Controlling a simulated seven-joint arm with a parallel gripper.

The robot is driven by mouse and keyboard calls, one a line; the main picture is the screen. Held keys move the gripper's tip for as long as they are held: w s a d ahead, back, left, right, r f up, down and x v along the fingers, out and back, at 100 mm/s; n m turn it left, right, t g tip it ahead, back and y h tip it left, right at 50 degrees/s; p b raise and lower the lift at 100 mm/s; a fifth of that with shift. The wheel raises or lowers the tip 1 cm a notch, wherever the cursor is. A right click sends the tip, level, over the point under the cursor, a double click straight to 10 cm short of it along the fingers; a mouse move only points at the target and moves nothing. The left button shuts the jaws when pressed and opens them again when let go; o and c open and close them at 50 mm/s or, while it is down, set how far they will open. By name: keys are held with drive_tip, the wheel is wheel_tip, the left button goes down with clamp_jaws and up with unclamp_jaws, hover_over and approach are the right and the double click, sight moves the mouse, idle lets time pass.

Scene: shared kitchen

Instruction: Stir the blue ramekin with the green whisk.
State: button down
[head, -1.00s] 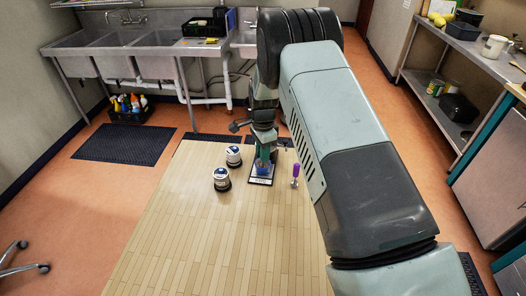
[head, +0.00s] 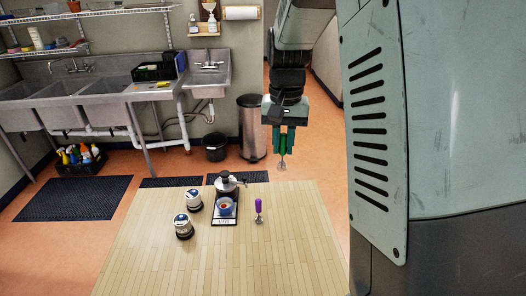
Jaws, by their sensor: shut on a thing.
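The blue ramekin (head: 224,211) sits on a dark scale (head: 224,222) near the far edge of the wooden table. Something reddish-brown shows inside it. My gripper (head: 283,149) is raised to the right of the ramekin, well clear of it. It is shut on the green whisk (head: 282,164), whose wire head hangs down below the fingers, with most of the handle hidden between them. A purple-handled tool (head: 259,208) stands on the table right of the scale.
Two white jars with dark lids, one farther back (head: 193,201) and one nearer (head: 183,228), stand left of the scale. A grinder-like device (head: 228,184) stands just behind the ramekin. The near part of the wooden table (head: 215,270) is clear.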

drive_tip(key=s+d+r+n, duration=0.2)
drive_tip(key=s+d+r, duration=0.1)
drive_tip(key=s, duration=0.1)
drive_tip(key=w+a+f+m, duration=0.4)
drive_tip(key=a+f, duration=0.2)
drive_tip(key=f, duration=0.3)
drive_tip(key=w+a+f+m, duration=0.3)
drive_tip(key=w+a+f, duration=0.2)
drive_tip(key=f, duration=0.4)
drive_tip(key=w+a+f+m, duration=0.4)
drive_tip(key=w+a+f, duration=0.1)
drive_tip(key=a+f, duration=0.3)
drive_tip(key=shift+w+f+m, duration=0.2)
drive_tip(key=shift+f+m, duration=0.1)
drive_tip(key=shift+f, duration=0.2)
drive_tip(key=shift+a+f, duration=0.25)
drive_tip(key=shift+f, duration=0.15)
drive_tip(key=shift+d, duration=0.1)
